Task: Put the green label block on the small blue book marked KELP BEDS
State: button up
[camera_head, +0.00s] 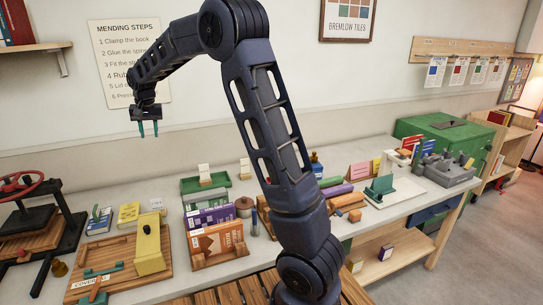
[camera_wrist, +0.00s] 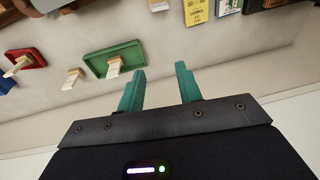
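My gripper (camera_head: 148,130) is raised high at the left, well above the table, with its two teal fingers apart and nothing between them. The wrist view also shows the open, empty fingers (camera_wrist: 160,72). A small blue book (camera_head: 98,220) lies at the left of the table beside a yellow one; its title is too small to read. A blue book (camera_wrist: 228,7) also shows at the top edge of the wrist view, partly cut off. I cannot tell which piece is the green label block; small green pieces (camera_head: 117,267) lie on the wooden covers board.
A green tray (camera_head: 189,187) with a pale upright block stands at the back. A red-wheeled press (camera_head: 28,185) is at the far left.

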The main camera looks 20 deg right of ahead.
jog(key=s+d+r+t, duration=0.1)
jog(key=s+d+r, duration=0.3)
jog(key=s+d, duration=0.65)
jog(key=s+d+r, duration=0.4)
jog(key=s+d, duration=0.4)
jog(key=d, duration=0.5)
jog(key=s+d+f, duration=0.2)
jog(key=s+d, duration=0.1)
jog(key=s, duration=0.4)
jog(key=s+d+f+t, duration=0.1)
jog(key=s+d+f, duration=0.1)
jog(key=s+d, duration=0.2)
jog(key=s+d+f, duration=0.2)
jog(key=s+d, duration=0.1)
jog(key=s, duration=0.8)
jog(key=shift+d+f+t+h, duration=0.15)
jog(key=shift+d+t+h, duration=0.15)
jog(key=shift+h, duration=0.1)
